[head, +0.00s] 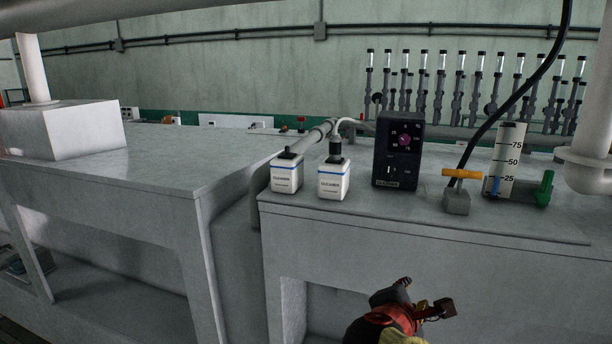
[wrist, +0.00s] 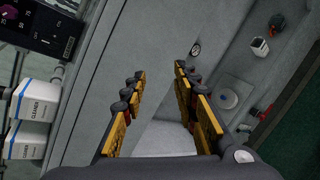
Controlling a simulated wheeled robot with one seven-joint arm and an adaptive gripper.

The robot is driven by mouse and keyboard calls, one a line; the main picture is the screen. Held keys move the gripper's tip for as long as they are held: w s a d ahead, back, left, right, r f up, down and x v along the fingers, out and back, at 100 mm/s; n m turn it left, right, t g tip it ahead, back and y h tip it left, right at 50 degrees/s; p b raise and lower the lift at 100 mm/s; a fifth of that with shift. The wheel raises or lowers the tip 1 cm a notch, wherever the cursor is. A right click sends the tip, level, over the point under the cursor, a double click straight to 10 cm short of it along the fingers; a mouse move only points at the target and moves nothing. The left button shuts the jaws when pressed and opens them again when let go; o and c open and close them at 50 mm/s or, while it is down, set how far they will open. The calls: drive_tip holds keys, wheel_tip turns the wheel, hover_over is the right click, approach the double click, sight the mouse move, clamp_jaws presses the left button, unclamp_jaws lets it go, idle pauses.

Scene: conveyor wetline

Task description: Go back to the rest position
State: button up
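My gripper (head: 426,297) is at the bottom of the head view, in front of the right bench's front face and below its top edge. In the wrist view my gripper (wrist: 160,72) has its two yellow-and-black fingers spread apart, with nothing between them. The fingers touch nothing that I can see. Part of my arm is cut off by the lower edge of the head view.
Two white cleaner bottles (head: 333,180) stand near the right bench's (head: 420,223) left end. A black control box (head: 398,152), a yellow-handled valve (head: 459,190) and a graduated gauge (head: 505,160) stand farther right. A left bench (head: 150,165) has clear top space.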

drive_tip(key=s+f+m+g+y+b, duration=0.1)
drive_tip(key=s+f+m+y+b, duration=0.1)
drive_tip(key=s+f+m+b, duration=0.4)
drive_tip(key=s+a+f+m+g+y+b, duration=0.1)
drive_tip(key=s+f+m+b, duration=0.5)
drive_tip(key=f, duration=0.8)
drive_tip(key=s+a+f+m+g+y+b, duration=0.1)
drive_tip(key=s+f+m+g+y+b, duration=0.2)
drive_tip(key=s+f+m+b, duration=0.4)
wheel_tip(320, 180, down, 3)
drive_tip(key=shift+s+r+y+b, duration=0.1)
drive_tip(key=shift+s+y+b, duration=0.3)
drive_tip(key=shift+s+b, duration=0.55)
